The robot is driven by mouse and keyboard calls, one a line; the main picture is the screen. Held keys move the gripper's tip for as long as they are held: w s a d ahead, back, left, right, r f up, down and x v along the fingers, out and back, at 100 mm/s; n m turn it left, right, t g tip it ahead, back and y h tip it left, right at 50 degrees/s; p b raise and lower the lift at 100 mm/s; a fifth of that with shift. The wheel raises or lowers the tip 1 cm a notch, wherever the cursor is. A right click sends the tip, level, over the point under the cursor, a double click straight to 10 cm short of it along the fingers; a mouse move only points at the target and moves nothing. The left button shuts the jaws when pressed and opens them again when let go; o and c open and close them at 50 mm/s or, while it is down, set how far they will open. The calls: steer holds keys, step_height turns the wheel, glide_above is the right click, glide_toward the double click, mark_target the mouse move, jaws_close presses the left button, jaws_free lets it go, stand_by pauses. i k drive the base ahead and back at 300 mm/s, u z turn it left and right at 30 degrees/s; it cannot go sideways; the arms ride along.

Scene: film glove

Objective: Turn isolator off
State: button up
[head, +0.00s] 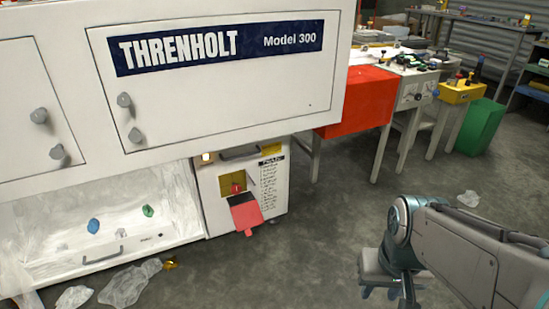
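A small red switch handle (237,188) sits on a yellow plate (226,182) on the front of a white control box (270,208) under the large white machine. It looks like the isolator; its exact setting is too small to read. A red flap (246,212) hangs just below the plate, tilted outward. My gripper (378,290) is at the lower right, over the floor, well to the right of the box and apart from it. Its fingers are partly hidden by the wrist, so their opening cannot be made out.
A small lamp (206,157) glows at the box's upper left. An open white bay (100,220) with crumpled plastic lies left of the box. Plastic scraps (130,283) litter the floor. A red-sided bench (358,100) and a green bin (482,125) stand behind.

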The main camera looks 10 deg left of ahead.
mark_target(236, 189)
steer(key=u, duration=0.1)
steer(key=i, duration=0.6)
steer(key=u, duration=0.95)
steer(key=i, duration=0.5)
steer(key=u, duration=0.6)
